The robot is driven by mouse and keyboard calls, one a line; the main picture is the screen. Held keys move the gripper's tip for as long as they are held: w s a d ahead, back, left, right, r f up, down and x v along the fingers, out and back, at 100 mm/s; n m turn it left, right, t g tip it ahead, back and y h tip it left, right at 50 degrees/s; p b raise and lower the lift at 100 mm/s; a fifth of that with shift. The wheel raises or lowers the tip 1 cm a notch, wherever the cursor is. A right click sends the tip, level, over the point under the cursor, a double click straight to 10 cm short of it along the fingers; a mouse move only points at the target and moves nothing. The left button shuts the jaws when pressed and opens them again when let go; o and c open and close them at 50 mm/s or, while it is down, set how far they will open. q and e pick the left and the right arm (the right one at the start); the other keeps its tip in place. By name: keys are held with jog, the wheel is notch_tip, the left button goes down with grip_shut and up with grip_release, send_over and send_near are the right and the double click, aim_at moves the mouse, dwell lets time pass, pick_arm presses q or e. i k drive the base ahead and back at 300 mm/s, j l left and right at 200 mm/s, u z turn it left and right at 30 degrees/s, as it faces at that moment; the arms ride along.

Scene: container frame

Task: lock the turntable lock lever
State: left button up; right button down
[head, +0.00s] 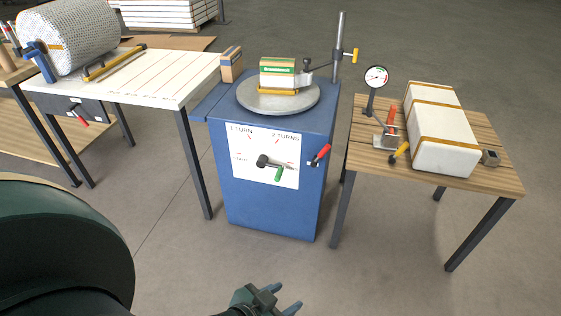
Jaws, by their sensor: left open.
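The turntable (278,104) is a grey disc on top of a blue cabinet (262,211). A small lever with a red handle (320,155) sticks out at the right of the cabinet's front and looks like the lock lever. Its handle tilts up to the right. Left of it, a dark crank with a green handle (278,173) sits on a white panel (244,149) marked with turns. My left gripper (281,298) is open and empty at the bottom edge, below and apart from the cabinet. My right gripper is out of view.
A banded block (276,73) stands on the turntable beside a post (339,50) with an arm. A wooden table (492,176) with a white package (440,135) and a gauge (375,78) is at right. A white table (150,77) is at left. The floor in front is clear.

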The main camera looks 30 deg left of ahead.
aim_at(314, 160)
jog(key=i+l, duration=0.15)
jog(key=i, duration=0.5)
jog(key=i+l, duration=0.15)
jog(key=i, duration=0.5)
